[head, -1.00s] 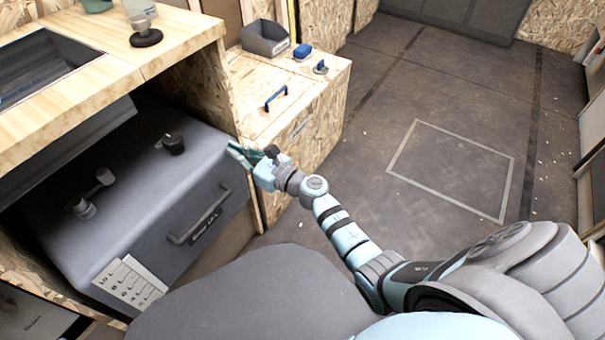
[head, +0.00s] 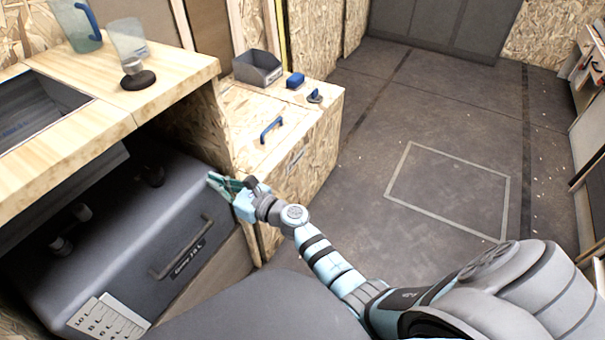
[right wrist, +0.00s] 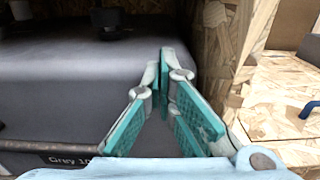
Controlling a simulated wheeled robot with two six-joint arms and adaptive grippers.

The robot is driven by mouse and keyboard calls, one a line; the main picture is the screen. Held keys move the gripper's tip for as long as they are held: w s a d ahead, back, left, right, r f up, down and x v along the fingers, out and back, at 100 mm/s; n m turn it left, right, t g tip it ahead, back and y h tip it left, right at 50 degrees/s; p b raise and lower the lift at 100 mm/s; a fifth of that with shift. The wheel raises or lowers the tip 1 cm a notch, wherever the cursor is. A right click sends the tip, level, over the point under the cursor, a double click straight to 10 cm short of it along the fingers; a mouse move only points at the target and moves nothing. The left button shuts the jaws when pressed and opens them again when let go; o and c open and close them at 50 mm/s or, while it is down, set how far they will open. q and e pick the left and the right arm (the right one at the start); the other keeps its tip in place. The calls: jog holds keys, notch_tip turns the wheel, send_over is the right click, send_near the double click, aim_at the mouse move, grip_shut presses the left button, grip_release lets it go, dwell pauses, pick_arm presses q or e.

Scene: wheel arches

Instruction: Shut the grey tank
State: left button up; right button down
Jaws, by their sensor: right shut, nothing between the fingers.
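The grey tank (head: 150,235) sits under the wooden counter at the left, its front part sticking out past the counter's edge. Its front has a bar handle (head: 182,246) and a label reading "Grey". A dark fitting (head: 152,177) and a pale fitting (head: 62,245) stand on its top in the counter's shade. The tank also fills the left of the right wrist view (right wrist: 80,90). My right gripper (head: 214,180) is shut and empty, its tips at the tank's front right upper corner; I cannot tell whether they touch. My left gripper is not in view.
The wooden counter (head: 150,90) overhangs the tank and carries a jug (head: 78,28) and a clear container (head: 126,40). A lower wooden cabinet (head: 235,108) with a blue handle (head: 271,129) and a grey bin (head: 257,70) stands right of the tank. The floor beyond is clear.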

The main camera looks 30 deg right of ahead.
jog(key=p+v, duration=0.2)
jog(key=v, duration=1.2)
jog(key=d+f+m+g+h, duration=0.1)
jog(key=d+f+m+h, duration=0.85)
jog(key=m, duration=1.35)
jog(key=s+d+f+m+g, duration=0.2)
jog(key=s+f+m+g, duration=0.6)
jog(key=s+f+m, duration=1.05)
jog(key=s+a+f+g, duration=0.3)
jog(key=s+f, duration=0.5)
jog(key=s, duration=0.2)
pick_arm(q)
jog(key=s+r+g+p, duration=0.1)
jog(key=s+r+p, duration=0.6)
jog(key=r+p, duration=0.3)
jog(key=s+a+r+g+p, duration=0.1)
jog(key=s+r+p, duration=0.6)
jog(key=p, duration=0.8)
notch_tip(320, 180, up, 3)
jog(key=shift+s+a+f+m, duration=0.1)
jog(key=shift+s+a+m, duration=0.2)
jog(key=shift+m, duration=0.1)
pick_arm(e)
jog(key=s+r+g, duration=0.1)
jog(key=s+r, duration=0.5)
jog(key=r, duration=0.4)
jog(key=s+r+g, duration=0.1)
jog(key=s+r, duration=0.6)
jog(key=r, duration=0.3)
jog(key=shift+g, duration=0.4)
